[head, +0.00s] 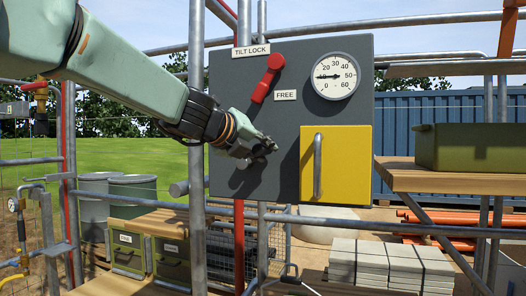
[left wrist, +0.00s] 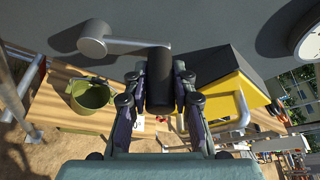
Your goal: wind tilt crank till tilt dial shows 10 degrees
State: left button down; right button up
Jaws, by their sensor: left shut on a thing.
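The tilt crank shows in the left wrist view as a grey metal arm (left wrist: 135,46) with a round hub (left wrist: 93,40) at its left end and a black grip (left wrist: 160,82) at its right end. My left gripper (left wrist: 160,100) is shut on that black grip, one finger on each side. In the head view my left gripper (head: 262,152) is in front of the dark panel and hides most of the crank. The tilt dial (head: 337,76) is white, marked 0 to 60; its dark needle points left, at about 10. My right gripper is not in view.
The red tilt lock lever (head: 267,78) slants down beside the FREE label (head: 285,95). A yellow door (head: 345,165) with a grey handle (head: 317,165) sits right of my gripper.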

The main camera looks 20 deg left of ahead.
pick_arm(q)
jog(key=shift+r, duration=0.15)
dwell(0.3)
jog(key=c, duration=1.1)
grip_release()
jog(key=shift+w, duration=0.1)
